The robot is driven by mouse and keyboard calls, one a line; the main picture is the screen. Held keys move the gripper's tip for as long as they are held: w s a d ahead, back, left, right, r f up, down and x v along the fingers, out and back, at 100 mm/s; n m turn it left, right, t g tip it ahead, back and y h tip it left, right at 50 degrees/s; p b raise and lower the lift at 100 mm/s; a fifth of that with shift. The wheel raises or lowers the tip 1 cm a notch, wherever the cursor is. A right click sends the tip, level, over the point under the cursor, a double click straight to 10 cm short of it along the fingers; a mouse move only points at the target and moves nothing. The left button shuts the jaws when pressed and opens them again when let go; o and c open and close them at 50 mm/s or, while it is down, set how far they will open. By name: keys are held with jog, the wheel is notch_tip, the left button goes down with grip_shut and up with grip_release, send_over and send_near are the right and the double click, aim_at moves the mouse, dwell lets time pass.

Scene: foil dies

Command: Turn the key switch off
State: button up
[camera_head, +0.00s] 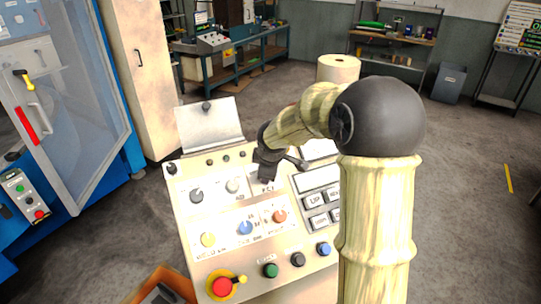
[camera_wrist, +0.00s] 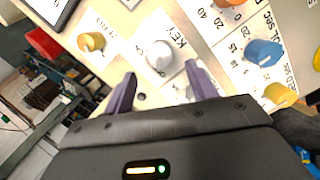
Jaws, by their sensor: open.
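The key switch (camera_wrist: 158,56) is a pale round knob beside the printed word KEY on the panel, in the wrist view. My gripper (camera_wrist: 160,78) is open, its two purple fingers pointing at the panel, one to each side of the knob's lower edge. I cannot tell whether they touch it. In the head view my gripper (camera_head: 268,170) is over the upper middle of the control panel (camera_head: 187,222) and hides most of the switch. The switch's angle is hard to read.
A red emergency button (camera_head: 222,287) is at the front. A blue-framed machine (camera_head: 75,110) stands at the left.

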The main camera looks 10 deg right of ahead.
jog(key=v, duration=1)
jog(key=shift+r, duration=0.2)
jog(key=s+f+m+g, duration=0.2)
jog(key=s+f+m, duration=0.4)
jog(key=s, duration=0.4)
jog(key=s+d+f+m+g, duration=0.1)
jog(key=s+f+m, duration=0.6)
jog(key=s, duration=0.3)
jog(key=shift+f+m+g+y, duration=0.3)
jog(key=shift+m+g, duration=0.1)
